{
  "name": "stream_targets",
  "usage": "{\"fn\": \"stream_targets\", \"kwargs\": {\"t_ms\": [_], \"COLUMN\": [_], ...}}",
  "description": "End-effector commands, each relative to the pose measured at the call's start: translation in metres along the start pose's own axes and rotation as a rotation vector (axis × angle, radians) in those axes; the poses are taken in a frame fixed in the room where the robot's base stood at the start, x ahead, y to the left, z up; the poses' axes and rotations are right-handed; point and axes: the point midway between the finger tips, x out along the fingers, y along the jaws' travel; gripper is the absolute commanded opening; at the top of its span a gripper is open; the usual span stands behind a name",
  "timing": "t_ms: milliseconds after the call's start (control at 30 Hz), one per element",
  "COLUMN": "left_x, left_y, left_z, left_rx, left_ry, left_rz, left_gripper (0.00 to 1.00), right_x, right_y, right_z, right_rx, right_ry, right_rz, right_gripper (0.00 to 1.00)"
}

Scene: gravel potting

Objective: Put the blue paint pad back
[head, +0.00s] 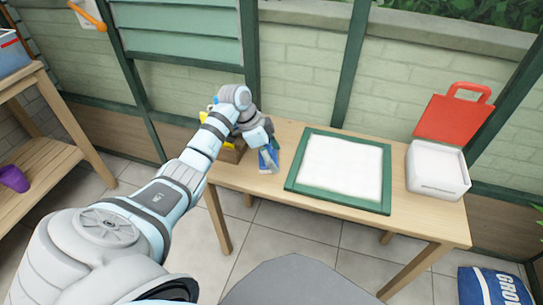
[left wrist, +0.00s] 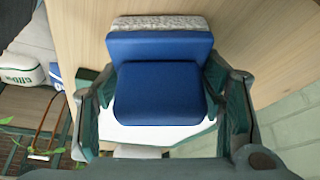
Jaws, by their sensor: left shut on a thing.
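The blue paint pad (head: 269,160) is at the left part of the wooden table in the head view, partly covered by my left gripper (head: 266,147). In the left wrist view the pad (left wrist: 160,92) shows a blue handle block, a wider blue backing and a speckled grey pad edge. My left gripper (left wrist: 165,105) is shut on the blue handle, with a dark green finger on each side. Whether the pad touches the table is hard to tell. My right gripper is not in view.
A wooden box (head: 232,155) with something yellow stands left of the gripper. A green-framed white panel (head: 288,186) lies mid-table. A white container (head: 437,185) and a red item with a handle (head: 455,118) are at the right. A shelf (head: 50,115) stands at the left.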

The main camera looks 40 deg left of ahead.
Motion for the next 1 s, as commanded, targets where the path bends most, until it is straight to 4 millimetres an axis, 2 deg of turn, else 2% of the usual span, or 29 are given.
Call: {"fn": "stream_targets", "kwargs": {"t_ms": [67, 100, 200, 500, 600, 667, 733, 900, 1000], "left_x": [0.002, 0.003, 0.003, 0.002, -0.004, -0.015, -0.033, -0.084, -0.106], "left_y": [0.0, 0.0, 0.0, 0.0, 0.0, -0.001, -0.001, -0.001, -0.001], "left_z": [0.001, 0.001, 0.001, 0.001, -0.001, -0.001, -0.002, -0.002, -0.002], "left_rx": [0.0, 0.0, 0.0, 0.0, 0.0, 0.0, 0.001, 0.001, 0.001], "left_ry": [0.0, 0.0, 0.0, 0.0, -0.001, -0.002, -0.002, -0.002, -0.001], "left_rz": [0.001, 0.001, 0.001, 0.0, -0.001, -0.003, -0.003, -0.004, -0.002], "left_gripper": [0.36, 0.65, 0.81, 0.82, 0.82, 0.82, 0.82, 0.82, 0.82], "right_x": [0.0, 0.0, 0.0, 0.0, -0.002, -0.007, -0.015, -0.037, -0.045], "right_y": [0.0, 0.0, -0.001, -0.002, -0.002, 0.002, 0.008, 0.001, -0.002], "right_z": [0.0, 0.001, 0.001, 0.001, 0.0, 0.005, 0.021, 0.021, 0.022], "right_rx": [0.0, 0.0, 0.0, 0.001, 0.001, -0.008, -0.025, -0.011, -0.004], "right_ry": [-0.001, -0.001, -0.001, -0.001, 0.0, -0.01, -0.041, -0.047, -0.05], "right_rz": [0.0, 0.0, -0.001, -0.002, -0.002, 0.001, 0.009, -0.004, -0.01], "right_gripper": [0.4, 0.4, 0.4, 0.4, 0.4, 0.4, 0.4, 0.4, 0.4]}}
